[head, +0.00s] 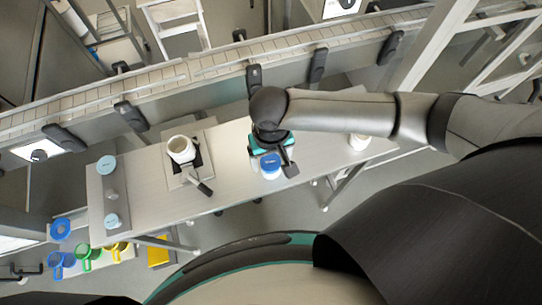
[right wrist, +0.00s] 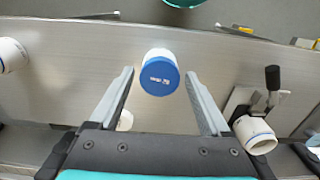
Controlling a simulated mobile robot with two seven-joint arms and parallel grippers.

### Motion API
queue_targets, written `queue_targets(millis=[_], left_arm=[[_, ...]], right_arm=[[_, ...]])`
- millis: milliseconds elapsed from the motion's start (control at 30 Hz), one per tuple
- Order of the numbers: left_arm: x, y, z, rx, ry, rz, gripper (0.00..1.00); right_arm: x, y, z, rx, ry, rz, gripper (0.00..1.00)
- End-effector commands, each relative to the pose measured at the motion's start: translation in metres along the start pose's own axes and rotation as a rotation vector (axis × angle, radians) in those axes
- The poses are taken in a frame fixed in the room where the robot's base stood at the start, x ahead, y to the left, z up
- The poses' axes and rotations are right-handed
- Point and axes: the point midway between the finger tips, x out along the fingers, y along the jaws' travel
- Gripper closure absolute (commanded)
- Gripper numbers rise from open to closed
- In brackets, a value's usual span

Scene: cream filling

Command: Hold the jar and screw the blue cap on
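A white jar with a blue cap (head: 270,161) stands on the table. In the right wrist view the blue cap (right wrist: 158,79) shows white lettering, with the white jar body behind it. My right gripper (right wrist: 160,88) is open, its two fingers spread on either side of the capped jar with gaps. In the head view my right gripper (head: 281,166) hangs over this jar and partly hides it. An uncapped white jar (head: 181,149) sits in a holder with a dark handle, left of the gripper; the right wrist view also shows it (right wrist: 255,134). My left gripper is not in view.
Another white container (head: 359,142) stands at the table's right end. Light-blue round pieces (head: 106,165) lie at the left end. Blue, green and yellow mugs (head: 88,257) are below the table's left end. A conveyor (head: 210,78) runs behind the table (head: 226,178). Bare tabletop separates the two jars.

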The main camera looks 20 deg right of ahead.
Motion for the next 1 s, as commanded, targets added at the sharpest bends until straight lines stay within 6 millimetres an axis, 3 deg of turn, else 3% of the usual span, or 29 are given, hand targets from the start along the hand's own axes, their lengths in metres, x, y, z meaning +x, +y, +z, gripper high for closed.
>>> queue_targets(millis=[133, 467, 667, 1000], left_arm=[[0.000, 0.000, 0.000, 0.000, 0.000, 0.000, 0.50], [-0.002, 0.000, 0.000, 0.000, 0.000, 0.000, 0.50], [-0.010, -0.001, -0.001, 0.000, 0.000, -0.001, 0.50], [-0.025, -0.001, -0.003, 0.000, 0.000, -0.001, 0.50]], right_arm=[[0.000, 0.000, 0.000, 0.000, 0.001, 0.000, 0.03], [-0.006, 0.000, 0.000, 0.000, 0.001, 0.000, 0.03], [-0.041, -0.001, -0.001, -0.001, 0.004, -0.002, 0.03], [-0.121, -0.001, -0.001, -0.001, 0.004, -0.003, 0.03]])
